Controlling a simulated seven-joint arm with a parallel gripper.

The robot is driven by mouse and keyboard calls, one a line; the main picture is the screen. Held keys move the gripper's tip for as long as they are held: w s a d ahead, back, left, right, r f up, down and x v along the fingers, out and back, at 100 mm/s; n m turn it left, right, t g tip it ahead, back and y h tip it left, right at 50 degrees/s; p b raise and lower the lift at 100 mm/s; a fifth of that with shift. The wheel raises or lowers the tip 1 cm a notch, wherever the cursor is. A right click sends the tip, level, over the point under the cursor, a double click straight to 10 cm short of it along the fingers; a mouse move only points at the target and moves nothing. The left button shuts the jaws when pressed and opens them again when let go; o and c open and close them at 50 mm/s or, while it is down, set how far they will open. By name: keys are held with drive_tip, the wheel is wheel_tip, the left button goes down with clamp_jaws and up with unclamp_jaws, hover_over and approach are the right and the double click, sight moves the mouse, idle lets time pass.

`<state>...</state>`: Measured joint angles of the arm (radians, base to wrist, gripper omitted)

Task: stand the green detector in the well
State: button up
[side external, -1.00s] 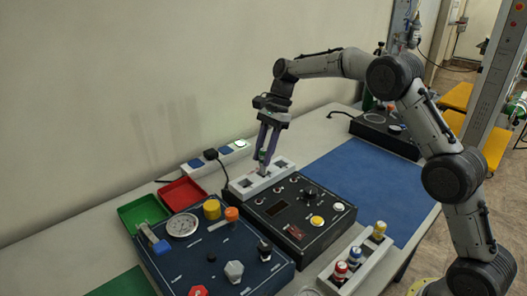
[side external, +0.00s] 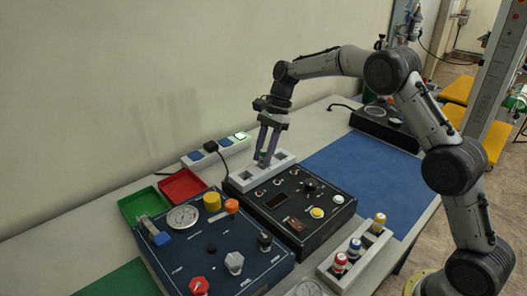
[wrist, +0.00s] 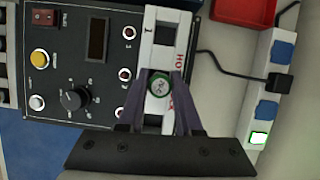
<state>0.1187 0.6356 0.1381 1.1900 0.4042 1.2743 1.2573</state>
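The green detector (wrist: 159,86) shows in the wrist view as a round green-rimmed top between the two purple fingers. In the side view only a bit of its green (side external: 261,156) shows between the fingertips. My gripper (side external: 263,160) points down over the white block with square wells (side external: 279,163). Its fingers (wrist: 160,78) lie close on both sides of the detector and appear shut on it. The detector is upright over the block's middle. Its lower end is hidden, so I cannot tell how deep it sits. An empty dark well (wrist: 163,33) lies beside it.
A black console (side external: 290,215) with knobs stands right in front of the block. A power strip (side external: 197,156) with a cable, a red tray (side external: 182,184) and a green tray (side external: 140,200) lie to the left.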

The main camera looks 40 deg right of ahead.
drive_tip(key=o, duration=0.5)
drive_tip(key=shift+r, duration=0.1)
